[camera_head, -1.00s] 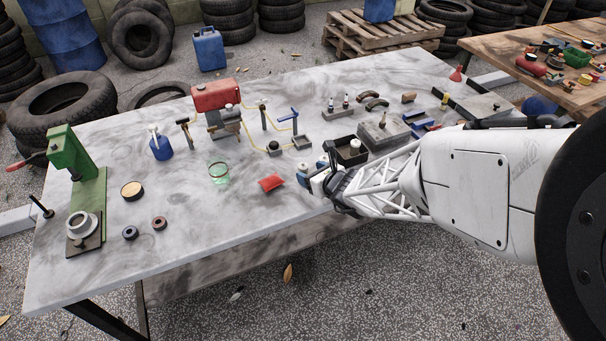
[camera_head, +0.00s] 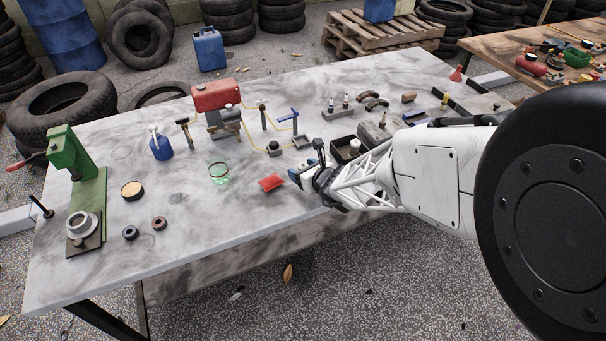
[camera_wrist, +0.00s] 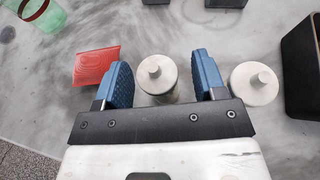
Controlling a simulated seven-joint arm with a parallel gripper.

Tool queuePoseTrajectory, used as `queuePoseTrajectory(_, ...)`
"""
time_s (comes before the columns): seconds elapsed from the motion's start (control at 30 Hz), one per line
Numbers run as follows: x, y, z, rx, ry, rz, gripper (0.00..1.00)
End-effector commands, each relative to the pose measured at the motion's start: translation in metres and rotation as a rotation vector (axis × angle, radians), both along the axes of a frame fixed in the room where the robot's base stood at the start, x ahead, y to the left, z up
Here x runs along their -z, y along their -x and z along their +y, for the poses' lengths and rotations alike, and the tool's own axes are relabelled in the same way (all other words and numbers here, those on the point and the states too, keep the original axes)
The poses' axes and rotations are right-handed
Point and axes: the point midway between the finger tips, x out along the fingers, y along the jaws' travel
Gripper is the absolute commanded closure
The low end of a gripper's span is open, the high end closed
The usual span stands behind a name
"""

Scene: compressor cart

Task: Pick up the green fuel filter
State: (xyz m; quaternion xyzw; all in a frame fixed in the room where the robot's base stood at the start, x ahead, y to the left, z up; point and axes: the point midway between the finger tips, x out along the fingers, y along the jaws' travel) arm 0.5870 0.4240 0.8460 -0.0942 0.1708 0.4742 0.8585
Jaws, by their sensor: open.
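The green fuel filter (camera_head: 219,174) is a see-through, cup-like green piece standing on the marble-look table, left of the red pad in the head view. It also shows, cut off, at the top left corner of the wrist view (camera_wrist: 42,12). My gripper (camera_head: 304,170) is right of the filter, beyond the red pad. In the wrist view its blue fingers (camera_wrist: 160,68) are apart. A pale knobbed canister (camera_wrist: 157,80) appears between them; I cannot tell whether they touch it.
The red pad (camera_head: 271,182) lies between gripper and filter. A second pale canister (camera_wrist: 254,83) is right of the fingers. A dark open box (camera_head: 345,150) stands behind my wrist. A red tank (camera_head: 215,95) with yellow lines stands behind the filter.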

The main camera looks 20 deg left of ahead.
Motion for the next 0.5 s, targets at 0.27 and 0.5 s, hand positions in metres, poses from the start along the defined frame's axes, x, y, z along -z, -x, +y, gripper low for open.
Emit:
queuePoseTrajectory(0.27, 0.0000, 0.0000, -0.0001, 0.000, 0.000, 0.000, 0.64)
queuePoseTrajectory(0.5, 0.0000, 0.0000, -0.0001, 0.000, 0.000, 0.000, 0.90)
